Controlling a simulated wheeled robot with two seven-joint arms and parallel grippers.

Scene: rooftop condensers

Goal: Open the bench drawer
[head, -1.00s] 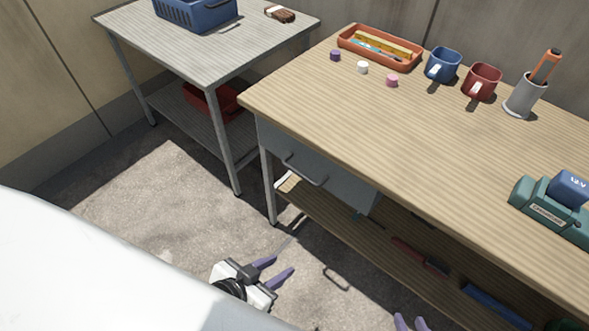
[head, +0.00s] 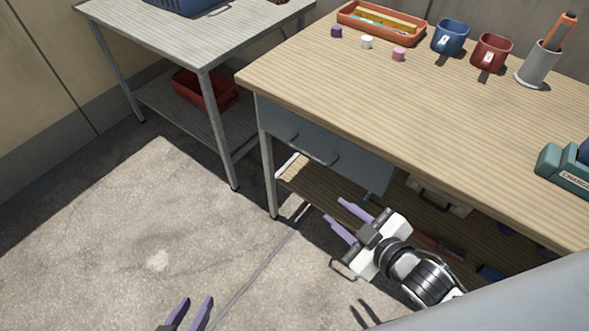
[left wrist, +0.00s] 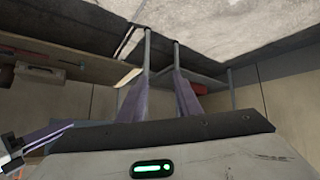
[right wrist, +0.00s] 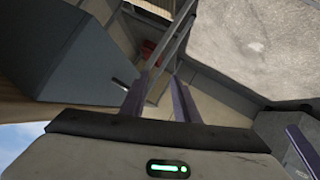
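The bench drawer (head: 350,159) is a grey-blue box under the left end of the wooden bench top. Its front carries a dark bar handle (head: 313,150). The drawer looks shut. My right gripper (head: 335,210) is open and empty, below the handle and in front of the lower shelf, fingers pointing up-left. In the right wrist view the drawer's grey panel (right wrist: 75,55) fills the upper left, with a dark piece, likely the handle, near the fingers. My left gripper (head: 197,302) is open and empty over the floor at the bottom of the head view, away from the drawer.
The bench top (head: 400,110) holds an orange tray (head: 345,20), a blue mug (head: 448,38), a red mug (head: 490,54), a pen cup (head: 537,66) and a teal device (head: 565,168). A metal side table (head: 210,40) stands left. The bench leg (head: 268,170) is beside the drawer. Floor at left is clear.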

